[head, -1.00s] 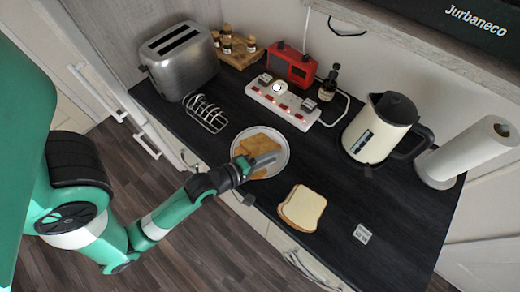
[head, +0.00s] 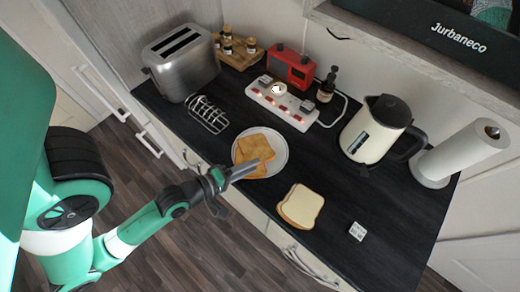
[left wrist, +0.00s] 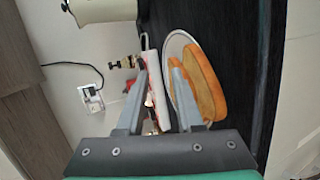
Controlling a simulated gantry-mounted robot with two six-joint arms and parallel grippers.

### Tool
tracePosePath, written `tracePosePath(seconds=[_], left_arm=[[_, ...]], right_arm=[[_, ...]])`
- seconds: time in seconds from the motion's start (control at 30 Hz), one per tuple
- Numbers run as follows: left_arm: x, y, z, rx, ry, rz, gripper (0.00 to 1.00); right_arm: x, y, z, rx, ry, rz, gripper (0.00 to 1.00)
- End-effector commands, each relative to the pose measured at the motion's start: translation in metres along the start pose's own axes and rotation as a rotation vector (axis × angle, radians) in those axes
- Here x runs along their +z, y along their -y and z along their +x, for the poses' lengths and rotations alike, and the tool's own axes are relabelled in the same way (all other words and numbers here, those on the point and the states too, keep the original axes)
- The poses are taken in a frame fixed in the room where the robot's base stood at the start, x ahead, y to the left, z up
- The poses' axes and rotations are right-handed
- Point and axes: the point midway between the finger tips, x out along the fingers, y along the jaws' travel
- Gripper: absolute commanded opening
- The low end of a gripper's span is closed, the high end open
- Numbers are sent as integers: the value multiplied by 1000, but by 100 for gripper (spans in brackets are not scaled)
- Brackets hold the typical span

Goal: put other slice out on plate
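Two browned toast slices (head: 256,150) lie overlapping on a white plate (head: 283,160) near the counter's front edge. The toast (left wrist: 205,85) and the plate (left wrist: 173,45) also show in the left wrist view. My left gripper (head: 247,169) is over the plate's front edge, beside the toast. In the left wrist view its two fingers (left wrist: 158,80) stand apart with nothing held between them. The right finger overlaps the toast in that view; I cannot tell if it touches. The silver toaster (head: 182,62) stands at the back left, its slots dark. My right gripper is not in view.
Pale sliced bread (head: 300,206) lies right of the plate. A toast rack (head: 208,114) stands left of it. A power strip (head: 283,104), red radio (head: 291,66), kettle (head: 376,130) and paper roll (head: 460,152) stand behind and right. The counter's front right is mostly clear.

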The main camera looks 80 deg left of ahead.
Motion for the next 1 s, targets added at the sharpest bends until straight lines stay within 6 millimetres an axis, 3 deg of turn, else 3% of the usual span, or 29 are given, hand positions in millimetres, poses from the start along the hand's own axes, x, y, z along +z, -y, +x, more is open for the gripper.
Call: tracePosePath(seconds=[0.13, 0.33, 0.47, 1.0], left_arm=[[0, -10, -6, -1, 0, -1, 35], [0, -46, -38, -3, -2, -2, 35], [0, -57, -50, -2, -2, -2, 35], [6, -63, -47, 20, 25, 13, 35]], right_arm=[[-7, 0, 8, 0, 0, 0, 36], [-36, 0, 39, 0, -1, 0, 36], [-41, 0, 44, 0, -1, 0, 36], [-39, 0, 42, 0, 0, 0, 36]])
